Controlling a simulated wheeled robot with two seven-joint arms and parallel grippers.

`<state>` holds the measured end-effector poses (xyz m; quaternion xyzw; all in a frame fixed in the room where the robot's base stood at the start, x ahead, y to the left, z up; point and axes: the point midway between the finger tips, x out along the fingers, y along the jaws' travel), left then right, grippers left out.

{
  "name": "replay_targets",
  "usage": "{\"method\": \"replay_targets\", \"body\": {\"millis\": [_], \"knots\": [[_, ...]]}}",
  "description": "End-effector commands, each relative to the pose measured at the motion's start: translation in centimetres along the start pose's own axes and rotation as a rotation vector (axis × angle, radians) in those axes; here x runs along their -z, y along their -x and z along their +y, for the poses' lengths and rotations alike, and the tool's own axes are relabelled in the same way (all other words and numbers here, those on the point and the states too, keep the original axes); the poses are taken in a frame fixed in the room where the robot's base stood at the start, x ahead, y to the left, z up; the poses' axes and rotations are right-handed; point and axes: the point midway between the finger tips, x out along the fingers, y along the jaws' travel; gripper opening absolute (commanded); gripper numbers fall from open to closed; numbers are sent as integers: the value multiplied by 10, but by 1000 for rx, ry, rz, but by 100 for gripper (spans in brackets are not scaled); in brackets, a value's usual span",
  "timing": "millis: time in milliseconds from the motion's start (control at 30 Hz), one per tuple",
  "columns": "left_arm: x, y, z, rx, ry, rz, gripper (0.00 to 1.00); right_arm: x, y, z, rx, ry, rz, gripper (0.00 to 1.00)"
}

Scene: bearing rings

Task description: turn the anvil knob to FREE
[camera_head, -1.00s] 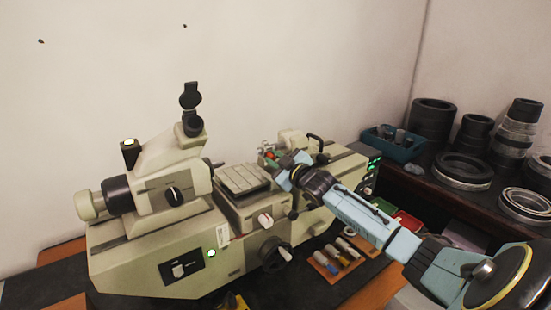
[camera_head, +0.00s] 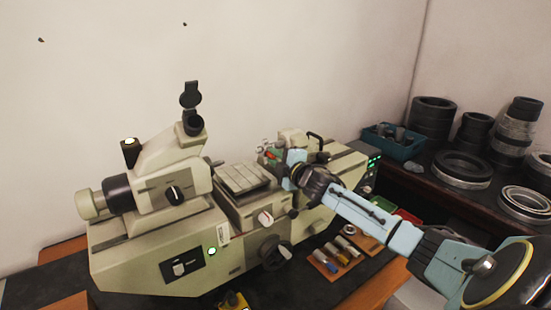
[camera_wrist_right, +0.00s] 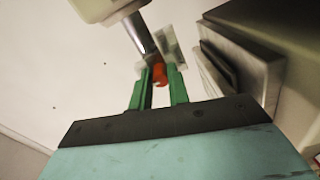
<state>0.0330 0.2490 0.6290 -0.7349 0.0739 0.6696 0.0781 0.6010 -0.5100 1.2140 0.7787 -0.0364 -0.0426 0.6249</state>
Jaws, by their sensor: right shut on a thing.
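The anvil knob (camera_wrist_right: 160,76) is orange-red and sits between the two green fingers of my right gripper (camera_wrist_right: 161,85) in the right wrist view. The gripper is shut on it. A metal shaft (camera_wrist_right: 139,35) runs up beside it to a cream housing. In the head view the knob (camera_head: 270,155) is a small red spot at the back of the beige measuring machine (camera_head: 130,255), and my right gripper (camera_head: 274,158) reaches it from the right. The knob's marking cannot be read. My left gripper is not in view.
The machine's ribbed table (camera_head: 240,179) lies left of my wrist. A blue bin (camera_head: 400,150) and stacked dark rings (camera_head: 432,120) stand on the right bench. A yellow-black item (camera_head: 233,301) shows at the bottom edge.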

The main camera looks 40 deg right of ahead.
Motion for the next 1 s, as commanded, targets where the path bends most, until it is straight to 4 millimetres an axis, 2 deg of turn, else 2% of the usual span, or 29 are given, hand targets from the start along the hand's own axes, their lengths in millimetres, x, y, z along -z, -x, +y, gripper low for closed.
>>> {"method": "replay_targets", "body": {"millis": [600,633,767,1000], "knots": [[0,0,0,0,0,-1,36,0,0,-1,1,39,-2,0],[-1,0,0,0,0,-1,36,0,0,-1,1,39,-2,21],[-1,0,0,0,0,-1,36,0,0,-1,1,38,-2,38],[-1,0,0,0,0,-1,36,0,0,0,0,37,-1,39]]}}
